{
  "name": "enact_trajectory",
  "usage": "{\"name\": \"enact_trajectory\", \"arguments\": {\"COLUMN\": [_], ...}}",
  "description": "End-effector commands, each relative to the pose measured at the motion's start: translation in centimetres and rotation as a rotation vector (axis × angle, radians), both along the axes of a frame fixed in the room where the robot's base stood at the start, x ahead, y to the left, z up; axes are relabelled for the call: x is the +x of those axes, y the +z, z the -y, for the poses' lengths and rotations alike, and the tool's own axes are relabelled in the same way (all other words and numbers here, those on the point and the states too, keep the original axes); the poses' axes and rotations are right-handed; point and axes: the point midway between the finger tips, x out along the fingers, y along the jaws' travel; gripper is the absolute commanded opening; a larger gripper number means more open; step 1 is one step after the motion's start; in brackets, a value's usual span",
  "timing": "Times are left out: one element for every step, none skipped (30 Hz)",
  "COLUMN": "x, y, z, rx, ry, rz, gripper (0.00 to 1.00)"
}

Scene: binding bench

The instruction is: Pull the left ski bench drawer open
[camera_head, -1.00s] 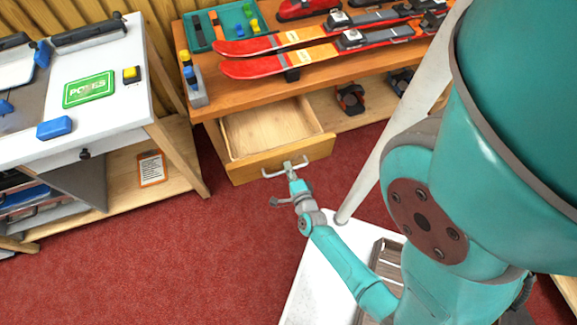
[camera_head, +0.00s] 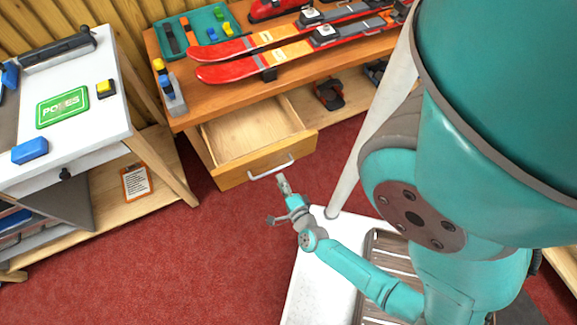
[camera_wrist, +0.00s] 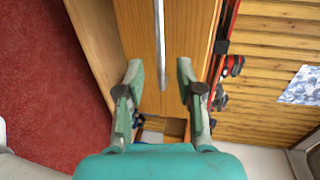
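The left ski bench drawer (camera_head: 232,177) stands pulled out of the wooden bench, with its empty inside showing in the head view. Its pale metal bar handle (camera_head: 271,168) is on the front panel. My gripper (camera_head: 283,182) is just in front of the handle and looks apart from it. In the wrist view my gripper (camera_wrist: 158,78) has its two fingers spread, with nothing held between them. The handle (camera_wrist: 160,40) shows there as a bar ahead of the fingers, in line with the gap.
Red skis (camera_head: 240,70) and a teal tray (camera_head: 205,35) lie on the bench top (camera_head: 210,98). A white-topped table (camera_head: 105,130) stands to the left. Bindings (camera_head: 328,94) sit on the shelf right of the drawer. Red carpet (camera_head: 170,260) is clear in front.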

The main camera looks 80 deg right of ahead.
Motion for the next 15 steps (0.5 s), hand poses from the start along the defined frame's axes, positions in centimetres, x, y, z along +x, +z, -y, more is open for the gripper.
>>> {"name": "enact_trajectory", "arguments": {"x": [-0.4,-0.5,-0.6,-0.8,-0.9,-1.1,-1.2,-1.4,-1.7,-1.8,-1.9,-1.9,-1.9,-1.9,-2.0], "y": [0.1,0.2,0.2,0.3,0.4,0.4,0.4,0.4,0.5,0.5,0.6,0.6,0.7,0.7,0.8], "z": [-0.6,-0.7,-1.0,-1.2,-1.3,-1.5,-1.7,-1.9,-2.1,-2.2,-2.3,-2.4,-2.5,-2.6,-2.8], "rx": [0.002,0.0,0.002,0.0,0.0,0.001,-0.001,0.002,0.002,0.002,0.002,0.001,0.0,-0.001,-0.001], "ry": [0.005,0.005,0.007,0.006,0.007,0.006,0.006,0.006,0.005,0.004,0.005,0.006,0.007,0.006,0.007], "rz": [-0.002,0.0,0.002,0.002,0.002,0.002,0.001,0.0,-0.001,-0.003,-0.001,0.002,0.003,0.005,0.006], "gripper": [0.37,0.37,0.37,0.37,0.37,0.37,0.37,0.37,0.37,0.37,0.37,0.37,0.37,0.37,0.37]}}
